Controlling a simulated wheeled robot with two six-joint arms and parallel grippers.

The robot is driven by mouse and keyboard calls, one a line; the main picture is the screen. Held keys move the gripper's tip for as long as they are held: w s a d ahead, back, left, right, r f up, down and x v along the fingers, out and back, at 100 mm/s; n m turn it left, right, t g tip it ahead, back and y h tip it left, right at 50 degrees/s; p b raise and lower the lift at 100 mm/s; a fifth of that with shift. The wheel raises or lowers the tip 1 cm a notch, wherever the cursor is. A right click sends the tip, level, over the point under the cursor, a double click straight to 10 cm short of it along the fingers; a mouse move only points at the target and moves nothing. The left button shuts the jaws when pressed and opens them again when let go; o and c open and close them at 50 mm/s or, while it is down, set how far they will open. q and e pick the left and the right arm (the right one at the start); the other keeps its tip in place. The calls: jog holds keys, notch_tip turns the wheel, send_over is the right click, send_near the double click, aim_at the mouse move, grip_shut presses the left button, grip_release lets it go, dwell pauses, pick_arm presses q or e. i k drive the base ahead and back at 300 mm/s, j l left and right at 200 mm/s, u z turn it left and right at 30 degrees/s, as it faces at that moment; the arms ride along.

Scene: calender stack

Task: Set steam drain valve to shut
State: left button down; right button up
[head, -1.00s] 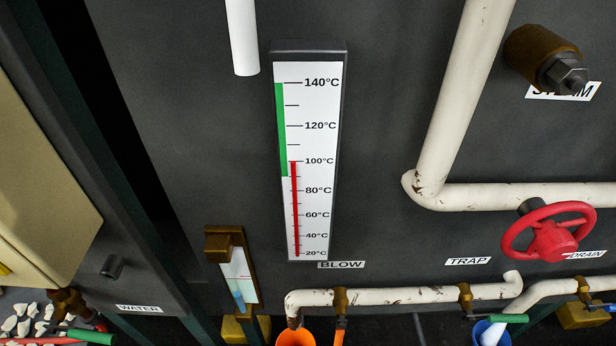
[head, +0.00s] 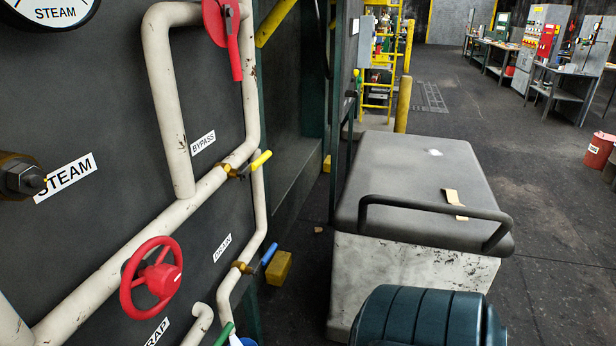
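The panel at left carries a label reading DRAIN (head: 222,248). Just below and right of it, a brass valve with a blue lever (head: 269,254) sits on a thin cream pipe (head: 262,205). The lever sticks out up and to the right of the pipe; I cannot tell from it whether the valve is open or shut. A label reading STEAM (head: 65,178) is further left on the panel. Neither of my grippers is in view.
Nearby are a red handwheel (head: 152,276), a yellow lever (head: 260,161) by the BYPASS label, and a green lever (head: 224,334) low down. A grey cart (head: 410,270) and a dark ribbed drum (head: 418,318) stand to the right. Open floor (head: 540,200) lies beyond.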

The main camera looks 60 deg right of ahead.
aim_at(263, 262)
jog(key=z, duration=0.4)
jog(key=k+z, duration=0.15)
jog(key=z, duration=0.25)
jog(key=k+j+z, duration=0.1)
jog(key=z, duration=0.7)
jog(key=k+l, duration=0.05)
